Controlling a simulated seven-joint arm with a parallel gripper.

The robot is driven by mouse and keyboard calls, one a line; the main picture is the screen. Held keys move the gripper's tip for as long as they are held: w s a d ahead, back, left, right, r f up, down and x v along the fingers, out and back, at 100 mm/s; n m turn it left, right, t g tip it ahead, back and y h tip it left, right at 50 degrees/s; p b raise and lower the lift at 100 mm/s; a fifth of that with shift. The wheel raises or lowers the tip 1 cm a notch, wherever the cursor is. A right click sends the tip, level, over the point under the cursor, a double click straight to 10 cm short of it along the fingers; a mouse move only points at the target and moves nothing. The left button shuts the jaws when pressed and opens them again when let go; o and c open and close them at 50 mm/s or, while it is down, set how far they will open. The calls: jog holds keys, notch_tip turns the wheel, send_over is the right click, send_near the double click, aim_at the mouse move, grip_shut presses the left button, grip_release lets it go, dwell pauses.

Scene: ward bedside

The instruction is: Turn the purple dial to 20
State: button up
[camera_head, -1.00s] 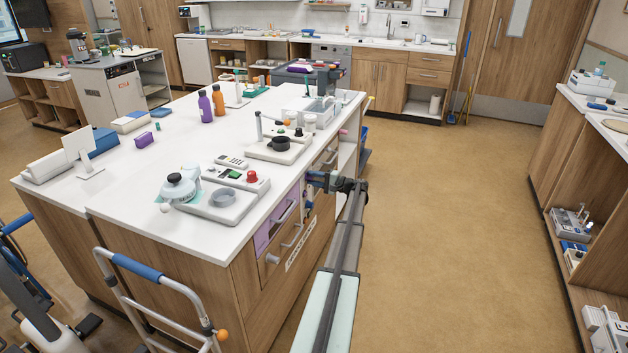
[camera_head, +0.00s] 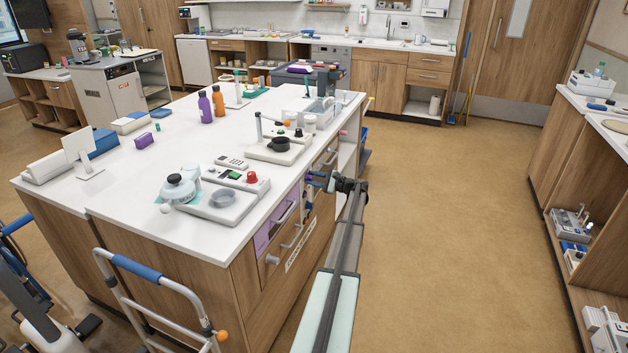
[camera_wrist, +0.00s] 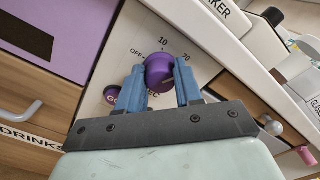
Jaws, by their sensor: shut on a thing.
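The purple dial (camera_wrist: 158,73) sits on a pale panel in the wrist view, with the marks OFF, 10 and 20 in an arc above it. My gripper (camera_wrist: 161,82) has its blue fingers on either side of the dial and is shut on it. The dial's lower part and some lettering below it are partly hidden by the fingers. I cannot tell for sure which mark the dial points to. In the head view my gripper (camera_head: 317,181) is at the right side of the white-topped island, and the dial is hidden there.
A purple drawer front (camera_head: 266,238) is left of the gripper. A purple button (camera_wrist: 111,92) is left of the dial, partly covered by a finger. A grey knob (camera_wrist: 273,127) and a pink knob (camera_wrist: 305,154) stick out at the right. The floor right of the island is clear.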

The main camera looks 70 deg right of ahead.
dwell(0.4)
jog(key=o, duration=1)
jog(key=shift+o, duration=0.2)
jog(key=shift+s, duration=0.1)
jog(key=s, duration=1.3)
jog(key=shift+s, duration=0.3)
